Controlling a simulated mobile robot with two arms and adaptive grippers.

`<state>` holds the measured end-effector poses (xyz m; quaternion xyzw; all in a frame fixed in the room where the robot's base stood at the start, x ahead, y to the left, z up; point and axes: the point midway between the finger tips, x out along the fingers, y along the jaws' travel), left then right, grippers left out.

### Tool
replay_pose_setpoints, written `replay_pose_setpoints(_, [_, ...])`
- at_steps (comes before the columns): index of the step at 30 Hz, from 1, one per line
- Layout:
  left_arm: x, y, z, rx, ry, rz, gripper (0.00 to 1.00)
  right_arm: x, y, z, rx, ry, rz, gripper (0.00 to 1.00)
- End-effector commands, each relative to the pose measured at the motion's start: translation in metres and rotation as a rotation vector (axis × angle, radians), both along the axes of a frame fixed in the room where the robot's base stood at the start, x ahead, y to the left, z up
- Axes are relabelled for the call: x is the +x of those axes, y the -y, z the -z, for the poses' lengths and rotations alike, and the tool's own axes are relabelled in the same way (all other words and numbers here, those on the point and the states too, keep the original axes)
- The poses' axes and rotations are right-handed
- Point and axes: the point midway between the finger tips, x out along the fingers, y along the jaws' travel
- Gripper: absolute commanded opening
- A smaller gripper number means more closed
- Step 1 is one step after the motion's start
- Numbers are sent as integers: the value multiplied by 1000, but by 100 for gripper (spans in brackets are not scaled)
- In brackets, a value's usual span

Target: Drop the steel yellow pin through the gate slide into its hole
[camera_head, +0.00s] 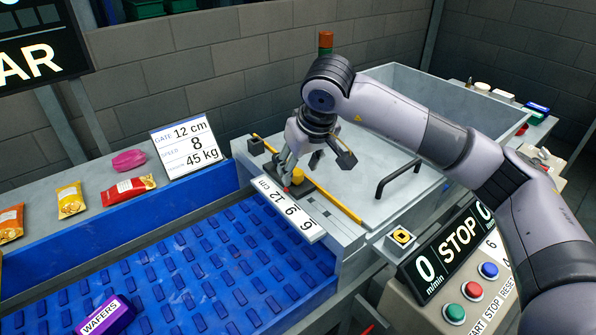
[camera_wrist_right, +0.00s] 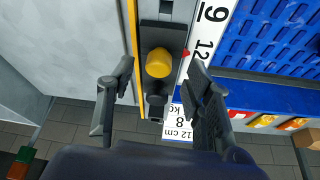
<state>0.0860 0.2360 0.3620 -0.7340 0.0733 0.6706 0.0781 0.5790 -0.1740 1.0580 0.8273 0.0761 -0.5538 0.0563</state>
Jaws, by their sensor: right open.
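The yellow pin (camera_head: 297,174) stands on the dark gate slide (camera_head: 309,203), beside the 6-9-12 cm scale (camera_head: 288,209). In the right wrist view its round yellow head (camera_wrist_right: 159,63) shows from above on the dark slide (camera_wrist_right: 163,36). How deep the pin sits, and its hole, cannot be seen. My right gripper (camera_head: 312,167) is over the slide, with its fingers apart and nothing between them. In the right wrist view the open fingers (camera_wrist_right: 160,88) are on either side, with the pin's head just beyond the gap. My left gripper is not in view.
A yellow rail (camera_head: 335,202) runs along the slide, beside a grey metal surface with a black handle (camera_head: 398,178). The blue belt (camera_head: 220,260) carries a wafers pack (camera_head: 107,316). A card (camera_head: 187,146) reads gate 12 cm. The control panel (camera_head: 455,280) shows STOP.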

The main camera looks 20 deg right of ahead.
Motion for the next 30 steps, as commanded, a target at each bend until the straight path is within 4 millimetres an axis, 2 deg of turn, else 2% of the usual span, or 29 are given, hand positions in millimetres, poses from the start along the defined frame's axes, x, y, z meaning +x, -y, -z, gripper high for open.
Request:
replay_pose_setpoints(1, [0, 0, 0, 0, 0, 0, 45, -3, 1, -12, 1, 5, -1, 47])
replay_pose_setpoints(6, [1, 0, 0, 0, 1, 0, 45, -17, 3, -46, 2, 5, 0, 47])
replay_pose_setpoints(12, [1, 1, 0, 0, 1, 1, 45, -30, 5, -74, 1, 2, -1, 47])
replay_pose_setpoints(17, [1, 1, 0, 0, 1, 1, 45, -34, 6, -83, 0, -1, 0, 47])
replay_pose_setpoints(25, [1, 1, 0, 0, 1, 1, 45, -35, 6, -84, 1, -1, 0, 47])
replay_pose_setpoints(30, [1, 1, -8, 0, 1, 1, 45, -32, 4, -87, 7, -14, 16, 36])
